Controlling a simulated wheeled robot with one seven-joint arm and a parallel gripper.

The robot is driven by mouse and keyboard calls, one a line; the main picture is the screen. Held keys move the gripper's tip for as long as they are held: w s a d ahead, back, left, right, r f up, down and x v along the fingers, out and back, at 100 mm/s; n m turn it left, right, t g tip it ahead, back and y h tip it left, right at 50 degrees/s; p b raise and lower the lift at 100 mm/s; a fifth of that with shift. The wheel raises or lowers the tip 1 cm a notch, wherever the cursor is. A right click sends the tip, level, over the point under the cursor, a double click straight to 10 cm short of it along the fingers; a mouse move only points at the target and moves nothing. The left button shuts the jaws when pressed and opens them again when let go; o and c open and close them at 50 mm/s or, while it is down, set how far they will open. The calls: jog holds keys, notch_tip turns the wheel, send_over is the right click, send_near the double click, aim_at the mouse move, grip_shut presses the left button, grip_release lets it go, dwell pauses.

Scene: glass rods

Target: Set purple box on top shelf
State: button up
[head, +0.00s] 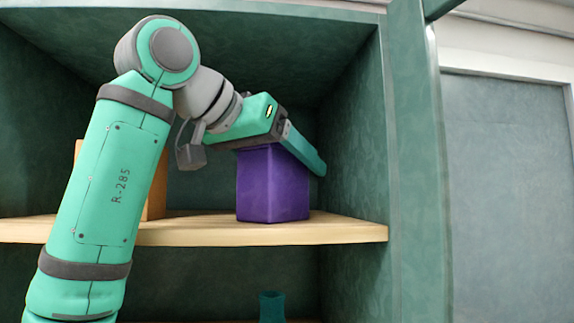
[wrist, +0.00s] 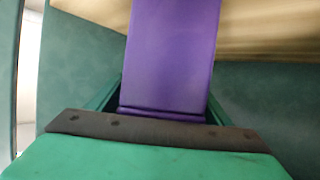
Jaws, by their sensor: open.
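The purple box (head: 272,185) stands upright on the wooden shelf (head: 335,231) in the head view, near the shelf's right part. My gripper (head: 300,152) is at the upper part of the box, with one finger reaching down along its right side. In the wrist view the purple box (wrist: 172,55) lies between the fingers of my gripper (wrist: 163,98). The jaws are open around the box. The far finger is mostly hidden behind the box and the gripper body in the head view.
An orange-brown box (head: 156,195) stands on the same shelf to the left, partly hidden behind my arm. The cabinet's right side wall (head: 357,140) is close to my gripper. A teal vessel (head: 272,306) stands in the compartment below.

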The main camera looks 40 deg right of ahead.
jog(key=shift+r, duration=0.15)
jog(key=v, duration=1.2)
jog(key=shift+a, duration=0.15)
